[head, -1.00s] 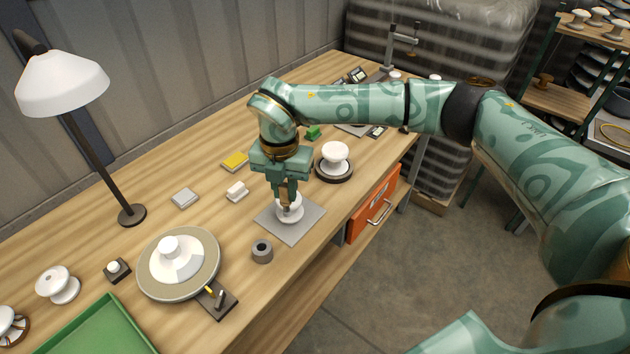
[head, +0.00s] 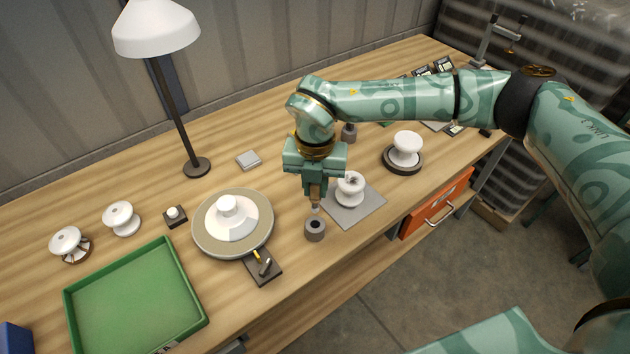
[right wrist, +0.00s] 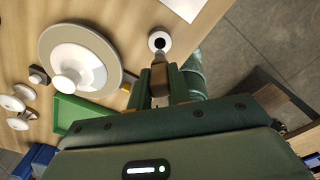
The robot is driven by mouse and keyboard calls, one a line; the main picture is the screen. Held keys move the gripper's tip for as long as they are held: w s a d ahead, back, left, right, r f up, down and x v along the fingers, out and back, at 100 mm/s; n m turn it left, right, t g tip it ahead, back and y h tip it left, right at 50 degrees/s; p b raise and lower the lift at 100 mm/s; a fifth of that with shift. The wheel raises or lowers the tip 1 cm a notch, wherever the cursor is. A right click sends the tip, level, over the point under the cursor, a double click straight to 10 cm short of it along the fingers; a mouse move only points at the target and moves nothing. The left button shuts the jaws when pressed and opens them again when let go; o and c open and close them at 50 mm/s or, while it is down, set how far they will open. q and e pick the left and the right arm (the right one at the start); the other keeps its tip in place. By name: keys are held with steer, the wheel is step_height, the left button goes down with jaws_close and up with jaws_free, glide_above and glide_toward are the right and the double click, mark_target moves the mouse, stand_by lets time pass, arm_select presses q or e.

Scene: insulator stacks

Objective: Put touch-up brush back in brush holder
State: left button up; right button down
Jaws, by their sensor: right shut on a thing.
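My right gripper (head: 314,196) is shut on the touch-up brush (head: 315,208), of which only a small lower part shows below the fingers. The brush points down, just above the brush holder (head: 315,231), a small grey cylinder with a dark hole in its top. I cannot tell whether the tip is inside the hole. In the right wrist view the holder (right wrist: 158,42) lies just beyond the fingers (right wrist: 160,78), its dark opening clear to see. My left gripper is not in view.
A white insulator (head: 350,188) with a dark mark stands on a grey mat (head: 365,209) right of the holder. Left are a round turntable (head: 205,240) with a white piece, a dark block (head: 262,270) and a green tray (head: 196,318). Another insulator (head: 406,148) stands behind right.

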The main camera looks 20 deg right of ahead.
mark_target(315, 206)
steer(key=shift+f+b, duration=1.2)
steer(key=shift+f, duration=1.15)
steer(key=shift+p, duration=0.5)
steer(key=shift+f+b, duration=1.4)
steer(key=shift+f, duration=1.1)
steer(key=c, duration=1.2)
jaws_free()
steer(key=shift+c, duration=0.2)
steer(key=shift+o, duration=0.2)
step_height(315, 206, up, 16)
steer(key=shift+r+p, duration=0.15)
steer(key=shift+p, duration=0.35)
